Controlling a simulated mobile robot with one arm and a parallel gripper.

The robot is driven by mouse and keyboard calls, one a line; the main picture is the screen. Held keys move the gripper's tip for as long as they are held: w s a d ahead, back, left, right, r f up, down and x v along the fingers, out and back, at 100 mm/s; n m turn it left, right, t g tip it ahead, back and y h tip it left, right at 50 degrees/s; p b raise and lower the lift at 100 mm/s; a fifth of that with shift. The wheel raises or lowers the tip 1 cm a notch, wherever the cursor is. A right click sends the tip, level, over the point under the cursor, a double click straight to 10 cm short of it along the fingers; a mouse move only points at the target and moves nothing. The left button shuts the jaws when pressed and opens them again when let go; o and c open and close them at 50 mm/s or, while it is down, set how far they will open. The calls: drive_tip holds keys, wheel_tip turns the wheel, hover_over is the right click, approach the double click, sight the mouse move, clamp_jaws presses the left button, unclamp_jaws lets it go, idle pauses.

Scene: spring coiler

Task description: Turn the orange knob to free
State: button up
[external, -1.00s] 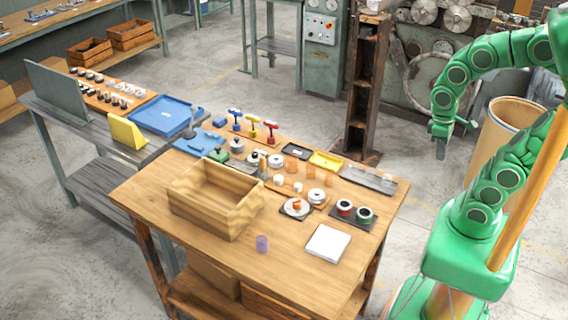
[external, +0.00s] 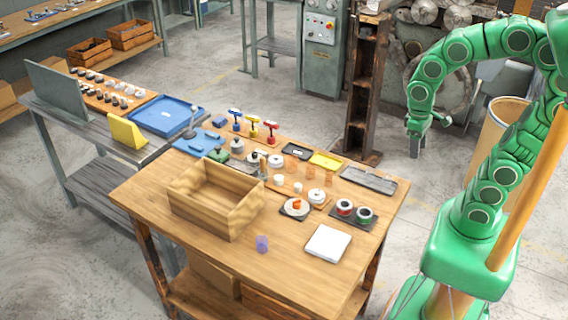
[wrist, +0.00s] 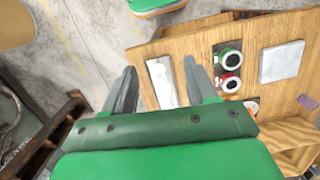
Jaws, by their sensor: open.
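The orange knob (external: 297,204) sits on a round white dial (external: 291,211) on a dark square plate, in the front middle part of the wooden table. In the wrist view the dial (wrist: 252,104) shows only in part, near the right finger's side, and the knob's pointing direction is too small to tell. My gripper (external: 416,150) hangs pointing down beyond the table's right edge, well apart from the knob. In the wrist view my gripper (wrist: 160,70) is open with its two grey fingers spread and nothing between them.
Red and green round dials (external: 354,210) stand right of the knob, with a white pad (external: 328,243) in front. An open wooden box (external: 213,210) stands left. A dark tray (external: 368,180) lies near the back right edge. A rusty column (external: 361,100) rises behind the table.

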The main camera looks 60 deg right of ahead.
drive_tip(key=w+a+f+m, duration=0.1)
drive_tip(key=w+a, duration=0.3)
drive_tip(key=w, duration=0.4)
drive_tip(key=w+a+f+m, duration=0.1)
drive_tip(key=w+a, duration=0.3)
drive_tip(key=w, duration=0.4)
drive_tip(key=m+t, duration=0.2)
approach(297, 203)
drive_tip(key=shift+d+f, duration=0.15)
drive_tip(key=shift+d, duration=0.65)
drive_tip(key=shift+w+a+f, duration=0.3)
drive_tip(key=shift+a+f, duration=0.1)
drive_tip(key=shift+a, duration=0.05)
drive_tip(key=shift+f, duration=3.8)
drive_tip(key=shift+c, duration=0.3)
drive_tip(key=c, duration=1)
